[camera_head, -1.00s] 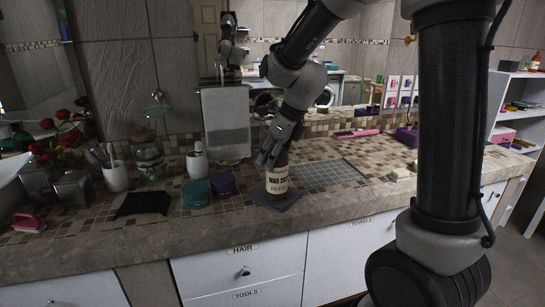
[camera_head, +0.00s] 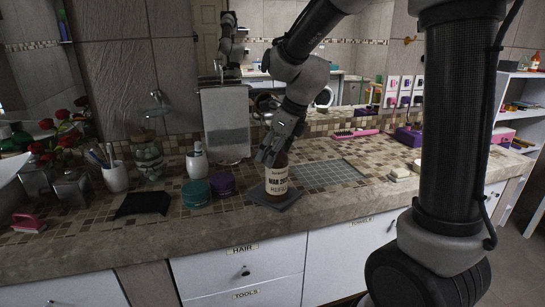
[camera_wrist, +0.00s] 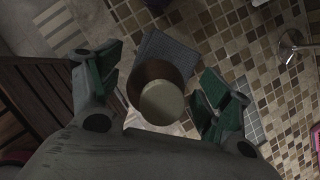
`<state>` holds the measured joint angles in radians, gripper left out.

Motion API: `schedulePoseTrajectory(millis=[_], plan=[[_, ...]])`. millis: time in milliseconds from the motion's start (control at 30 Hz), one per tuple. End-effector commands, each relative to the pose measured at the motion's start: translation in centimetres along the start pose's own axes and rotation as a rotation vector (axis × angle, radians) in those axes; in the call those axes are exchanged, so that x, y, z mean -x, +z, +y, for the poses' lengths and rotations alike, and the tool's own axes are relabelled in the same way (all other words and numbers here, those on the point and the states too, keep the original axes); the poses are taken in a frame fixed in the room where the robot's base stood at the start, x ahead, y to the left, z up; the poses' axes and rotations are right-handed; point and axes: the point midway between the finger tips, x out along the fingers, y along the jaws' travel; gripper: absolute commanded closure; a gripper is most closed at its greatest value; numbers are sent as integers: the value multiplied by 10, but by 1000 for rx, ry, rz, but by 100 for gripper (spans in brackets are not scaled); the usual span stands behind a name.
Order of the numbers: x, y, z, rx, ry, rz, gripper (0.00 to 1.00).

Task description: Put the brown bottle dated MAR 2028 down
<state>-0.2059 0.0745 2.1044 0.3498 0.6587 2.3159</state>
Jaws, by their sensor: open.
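The brown bottle (camera_head: 276,185) stands upright on a small dark slate-like mat (camera_head: 290,203) near the counter's front edge. Its cream label reads "MAR 202" with the last digit unclear, and smaller print beneath. My gripper (camera_head: 270,154) is at the bottle's top, pointing down, and hides the neck and cap. In the wrist view, the bottle's pale round cap (camera_wrist: 162,101) lies between my two spread green-padded fingers, with gaps on both sides. The mat (camera_wrist: 165,50) shows beyond the bottle.
Teal (camera_head: 196,193) and purple (camera_head: 223,184) round containers stand just left of the bottle. A black item (camera_head: 143,203) lies farther left. A grey tiled patch (camera_head: 327,174) to the right is clear. A pink brush (camera_head: 356,133) lies at the back, near the mirror.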

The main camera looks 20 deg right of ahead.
Motion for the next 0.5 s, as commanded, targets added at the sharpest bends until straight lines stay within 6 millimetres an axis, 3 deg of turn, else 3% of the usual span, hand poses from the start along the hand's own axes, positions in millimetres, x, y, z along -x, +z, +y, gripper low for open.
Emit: schedulePoseTrajectory(millis=[300, 500], plan=[[72, 1, 0, -1, -3, -4, 22], [99, 0, 0, -2, -2, -2, 22]])
